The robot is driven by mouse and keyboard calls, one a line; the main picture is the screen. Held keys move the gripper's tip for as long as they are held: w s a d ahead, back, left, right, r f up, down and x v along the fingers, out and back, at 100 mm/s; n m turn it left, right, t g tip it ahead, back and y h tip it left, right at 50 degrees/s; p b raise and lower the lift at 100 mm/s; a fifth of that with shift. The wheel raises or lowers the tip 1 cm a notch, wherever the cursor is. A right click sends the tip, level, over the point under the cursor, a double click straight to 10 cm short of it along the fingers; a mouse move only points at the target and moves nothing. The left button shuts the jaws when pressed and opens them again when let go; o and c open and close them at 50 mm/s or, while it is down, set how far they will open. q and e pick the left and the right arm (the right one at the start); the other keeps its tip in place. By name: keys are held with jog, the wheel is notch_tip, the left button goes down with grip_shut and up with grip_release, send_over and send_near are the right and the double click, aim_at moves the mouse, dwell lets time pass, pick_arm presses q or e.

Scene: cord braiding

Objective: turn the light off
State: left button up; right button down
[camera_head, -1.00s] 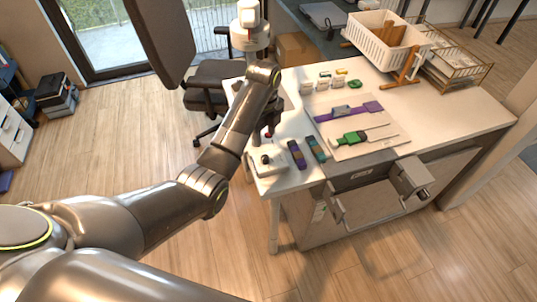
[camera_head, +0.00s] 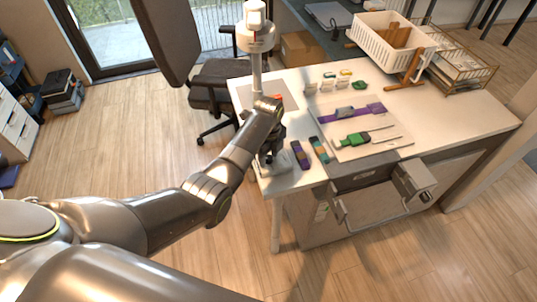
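A white lamp-like fixture (camera_head: 255,38) stands on a pale post at the back left of the table. A small white box (camera_head: 265,171) sits at the table's front left corner, mostly hidden by my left gripper; I cannot tell whether it is a switch. My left gripper (camera_head: 271,158) points down at this box, very close to it or touching it. Its fingers are dark and too small to tell open from shut. My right gripper does not show.
Purple and teal-orange pieces (camera_head: 301,155) (camera_head: 318,149) lie just right of my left gripper. A board (camera_head: 385,145) holds purple and green cords. A white basket (camera_head: 372,43) stands at the back right. A grey boxy part (camera_head: 412,180) juts from the table's front edge.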

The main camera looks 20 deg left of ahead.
pick_arm(q)
grip_shut()
jog(key=shift+r, duration=0.1)
